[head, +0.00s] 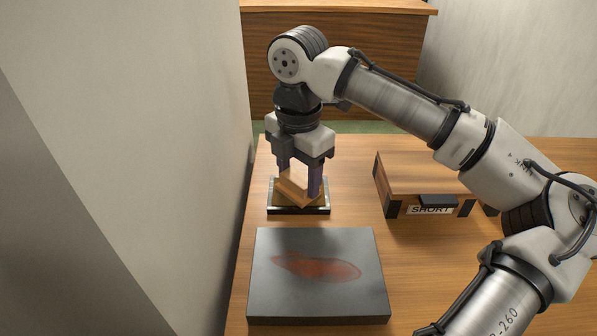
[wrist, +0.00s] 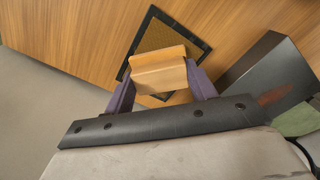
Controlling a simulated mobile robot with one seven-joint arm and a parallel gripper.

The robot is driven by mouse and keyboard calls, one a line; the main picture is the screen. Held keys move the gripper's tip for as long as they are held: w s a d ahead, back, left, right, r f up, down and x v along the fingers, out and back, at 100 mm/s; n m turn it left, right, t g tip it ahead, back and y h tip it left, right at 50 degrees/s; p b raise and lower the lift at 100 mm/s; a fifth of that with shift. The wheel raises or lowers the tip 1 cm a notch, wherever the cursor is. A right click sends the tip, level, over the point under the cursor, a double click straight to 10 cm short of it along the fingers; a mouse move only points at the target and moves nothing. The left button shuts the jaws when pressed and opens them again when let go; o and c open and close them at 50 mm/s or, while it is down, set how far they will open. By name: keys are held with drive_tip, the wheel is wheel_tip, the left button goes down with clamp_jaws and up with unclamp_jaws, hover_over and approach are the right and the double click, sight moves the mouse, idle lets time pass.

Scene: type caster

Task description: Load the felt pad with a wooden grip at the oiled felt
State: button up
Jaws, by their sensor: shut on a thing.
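My gripper (head: 300,184) points down at the far left of the table, with its purple fingers shut on the wooden grip of the felt pad (head: 293,188). In the wrist view the pale wooden grip (wrist: 158,72) sits between the two fingers (wrist: 160,88). The oiled felt (head: 281,198) is a brown pad in a dark square frame directly below the held grip. It also shows in the wrist view (wrist: 160,32), partly hidden by the grip. I cannot tell whether the pad touches the oiled felt. The pad's felt face is hidden.
A dark slab (head: 272,302) with a reddish smear lies in front of the oiled felt. A wooden box (head: 425,172) labelled "SHORT" stands to the right. A wall (head: 150,130) runs close along the left.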

sight(299, 177)
drive_tip(key=shift+f, duration=0.1)
wheel_tip(299, 177, up, 7)
drive_tip(key=p, duration=0.7)
drive_tip(key=shift+p, duration=0.35)
drive_tip(key=shift+s, duration=0.1)
idle(0.5)
